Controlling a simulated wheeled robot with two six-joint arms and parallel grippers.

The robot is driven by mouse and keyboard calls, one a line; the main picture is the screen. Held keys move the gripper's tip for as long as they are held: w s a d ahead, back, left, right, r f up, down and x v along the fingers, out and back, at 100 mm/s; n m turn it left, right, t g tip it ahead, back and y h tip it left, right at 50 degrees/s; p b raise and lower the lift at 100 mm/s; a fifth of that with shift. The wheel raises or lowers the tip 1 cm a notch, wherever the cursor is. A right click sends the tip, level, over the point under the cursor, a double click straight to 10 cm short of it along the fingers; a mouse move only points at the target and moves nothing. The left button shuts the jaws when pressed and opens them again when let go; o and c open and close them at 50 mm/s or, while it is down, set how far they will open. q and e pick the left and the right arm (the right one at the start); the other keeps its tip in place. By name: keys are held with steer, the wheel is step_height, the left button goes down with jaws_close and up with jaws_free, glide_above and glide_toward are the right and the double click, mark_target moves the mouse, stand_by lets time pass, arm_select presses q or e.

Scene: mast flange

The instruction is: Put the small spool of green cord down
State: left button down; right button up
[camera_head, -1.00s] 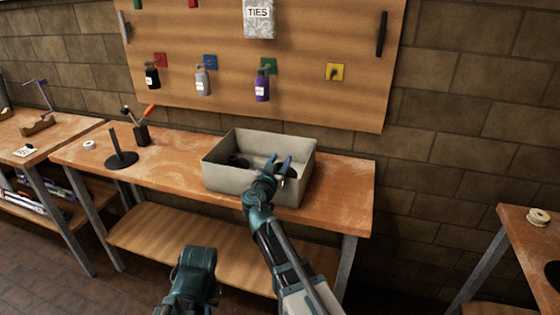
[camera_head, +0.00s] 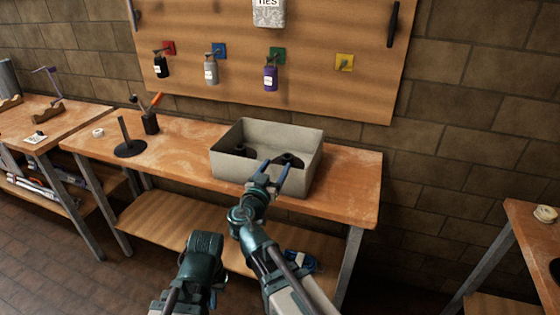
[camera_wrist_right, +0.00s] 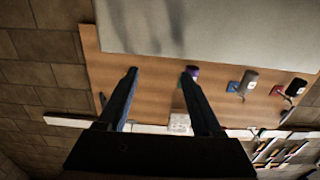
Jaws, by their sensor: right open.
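I cannot make out a small spool of green cord in either view. My right gripper (camera_head: 274,174) is open at the front wall of the grey bin (camera_head: 235,172). In the right wrist view the open fingers (camera_wrist_right: 160,100) have nothing between them, and the bin's pale wall fills the top. Dark round items (camera_head: 290,160) lie inside the bin; the front wall and gripper partly hide the inside. Part of my left arm shows at the bottom centre, but its fingers are not visible.
The bin stands on a wooden bench (camera_head: 350,190). A black post stand (camera_head: 130,150) and a white roll (camera_head: 98,133) are at its left. A blue coil (camera_head: 300,262) lies on the lower shelf. A pale spool (camera_head: 545,214) sits on the right table. Bottles hang on the pegboard (camera_head: 330,95).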

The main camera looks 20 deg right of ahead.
steer(key=shift+s+a, duration=0.25)
steer(key=shift+s, duration=0.15)
steer(key=s+f+n+g+y, duration=0.25)
steer(key=s+f+g, duration=0.6)
steer(key=f, duration=0.55)
steer(key=s+a+f+n+g+y, duration=0.6)
steer(key=s+a, duration=0.4)
steer(key=s, duration=0.4)
steer(key=shift+a+f+n+g, duration=0.3)
steer(key=shift+f+n+g, duration=0.15)
steer(key=shift+f+n, duration=0.55)
steer(key=shift+r, duration=0.1)
